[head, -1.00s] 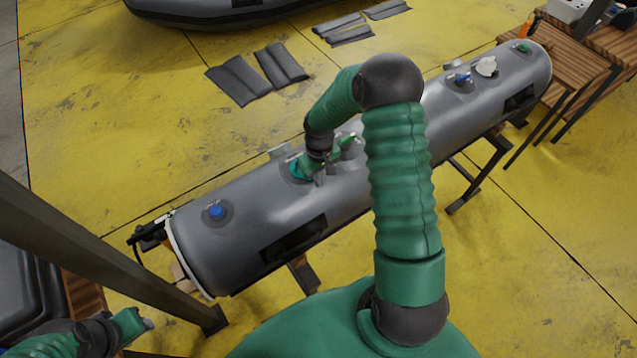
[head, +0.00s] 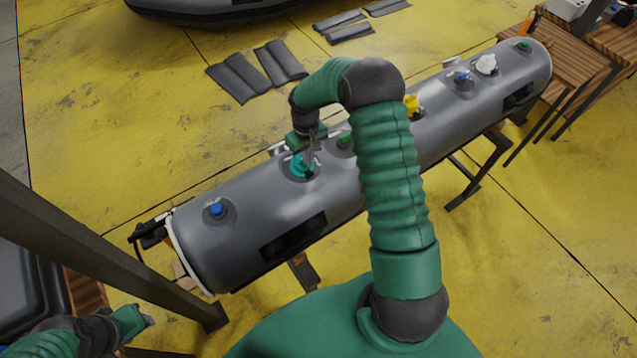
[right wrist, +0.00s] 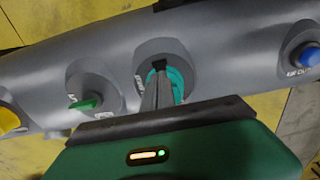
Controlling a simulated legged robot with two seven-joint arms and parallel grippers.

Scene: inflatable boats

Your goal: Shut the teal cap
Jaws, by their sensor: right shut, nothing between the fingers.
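The teal cap (head: 299,168) is on top of the long grey tube (head: 250,212), left of its middle. It also shows in the right wrist view (right wrist: 178,80), partly hidden behind my fingers. I cannot tell whether it is fully seated. My right gripper (head: 309,172) points down at the cap, its fingers shut with nothing between them. In the right wrist view the fingertips (right wrist: 161,72) overlap the cap's left part; whether they touch it is unclear. My left gripper (head: 146,321) is low at the left, away from the tube; its finger gap cannot be made out.
Other fittings line the tube: a blue cap (head: 216,209), a green one (head: 345,140), a yellow one (head: 411,104) and a white one (head: 487,64). A dark post (head: 100,245) crosses the left side. A wooden table (head: 562,65) stands at the far right.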

